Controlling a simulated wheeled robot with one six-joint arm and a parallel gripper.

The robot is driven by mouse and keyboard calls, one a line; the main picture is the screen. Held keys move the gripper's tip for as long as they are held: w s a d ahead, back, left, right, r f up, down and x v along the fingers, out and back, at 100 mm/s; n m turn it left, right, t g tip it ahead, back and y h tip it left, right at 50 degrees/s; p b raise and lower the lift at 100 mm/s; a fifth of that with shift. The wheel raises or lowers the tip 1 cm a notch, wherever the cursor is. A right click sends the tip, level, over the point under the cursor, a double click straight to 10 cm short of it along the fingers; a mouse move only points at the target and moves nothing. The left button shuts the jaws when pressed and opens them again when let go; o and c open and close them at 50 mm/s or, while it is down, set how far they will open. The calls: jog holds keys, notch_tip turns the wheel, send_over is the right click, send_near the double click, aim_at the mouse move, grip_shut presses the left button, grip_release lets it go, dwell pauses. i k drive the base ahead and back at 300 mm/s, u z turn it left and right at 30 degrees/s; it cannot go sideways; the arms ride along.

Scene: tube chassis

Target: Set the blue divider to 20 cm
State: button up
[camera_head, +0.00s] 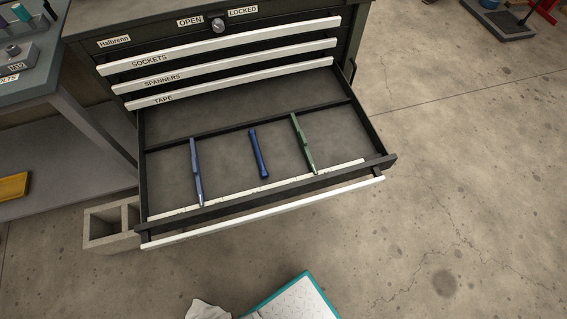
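An open drawer (142,187) pulls out from the bottom of the tool cabinet. A slim blue divider (195,172) stands across its front compartment on the left, running from the cross rail (225,127) to the front. A pale scale strip (270,188) runs along the inside of the drawer front; its marks are too small to read. A green divider (303,143) stands at the right. A short dark blue rod-like object (258,153) lies between the two dividers, apart from both. My gripper is not in view.
Closed drawers marked SOCKETS, SPANNERS and TAPE sit above, with a lock knob (218,25) at the top. A workbench (75,85) stands left, with a hollow block (110,228) near the drawer. A teal-edged white object (297,300) shows at the bottom.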

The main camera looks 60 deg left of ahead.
aim_at(194, 159)
jog(key=z, duration=1.75)
jog(key=k, duration=0.45)
jog(key=u, duration=3.15)
